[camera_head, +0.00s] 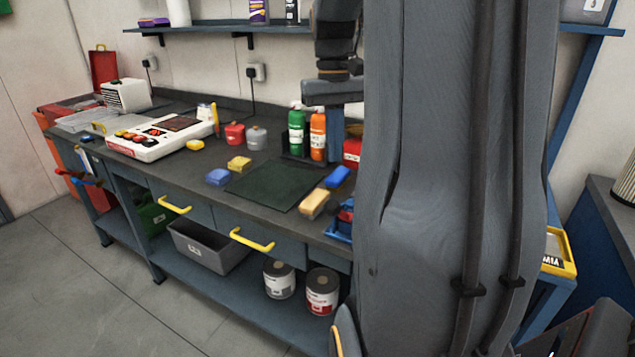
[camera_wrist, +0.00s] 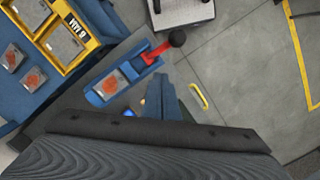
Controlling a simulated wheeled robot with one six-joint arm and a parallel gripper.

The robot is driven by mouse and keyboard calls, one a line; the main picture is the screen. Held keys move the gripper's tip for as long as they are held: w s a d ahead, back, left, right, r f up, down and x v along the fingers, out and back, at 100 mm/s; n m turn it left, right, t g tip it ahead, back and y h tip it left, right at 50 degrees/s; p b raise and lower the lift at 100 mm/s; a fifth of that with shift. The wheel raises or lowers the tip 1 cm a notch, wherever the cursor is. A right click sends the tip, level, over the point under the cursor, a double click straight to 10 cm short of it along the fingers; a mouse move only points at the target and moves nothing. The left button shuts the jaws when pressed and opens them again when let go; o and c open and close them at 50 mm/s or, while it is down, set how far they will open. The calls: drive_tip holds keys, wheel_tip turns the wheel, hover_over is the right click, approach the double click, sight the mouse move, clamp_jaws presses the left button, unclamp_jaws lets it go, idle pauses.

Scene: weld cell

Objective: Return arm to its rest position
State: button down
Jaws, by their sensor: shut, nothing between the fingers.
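My gripper (camera_wrist: 160,84) shows in the wrist view as two blue-grey fingers close together, shut and empty, pointing away from the dark wrist housing. In the head view my large grey arm covers the centre right, and dark parts of my arm hang in front of the wall at the top.
A workbench (camera_head: 215,170) with a white control box (camera_head: 150,140), green and orange bottles (camera_head: 297,132), coloured blocks and a dark mat (camera_head: 275,186) fills the left. A wall shelf (camera_head: 215,28) is above. A yellow-framed tray (camera_wrist: 80,55) lies upper left in the wrist view. Floor is open at right.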

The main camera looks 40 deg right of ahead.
drive_tip(key=s+a+f+n, duration=0.1)
drive_tip(key=a+f, duration=0.4)
drive_tip(key=a, duration=0.3)
drive_tip(key=s+a+f+n+t, duration=0.1)
drive_tip(key=s+a+f, duration=0.1)
drive_tip(key=a+f, duration=0.3)
drive_tip(key=s+a+f+n+t, duration=0.1)
drive_tip(key=a+f, duration=0.4)
drive_tip(key=a, duration=0.7)
drive_tip(key=shift+s+a+f+n, duration=0.2)
drive_tip(key=shift+s+f+n, duration=0.15)
drive_tip(key=shift+s+n, duration=0.3)
drive_tip(key=w+d+r+m+g+p, duration=0.1)
drive_tip(key=d+r+m+p, duration=0.1)
drive_tip(key=d+r+p, duration=0.4)
drive_tip(key=w+d+r+m+g+p, duration=0.1)
drive_tip(key=d+r+p, duration=0.6)
drive_tip(key=d, duration=0.8)
wheel_tip(320, 180, up, 2)
drive_tip(key=shift+w+d+r+m+g+y, duration=0.2)
drive_tip(key=shift+m+g+y, duration=0.1)
drive_tip(key=shift+m+g, duration=0.4)
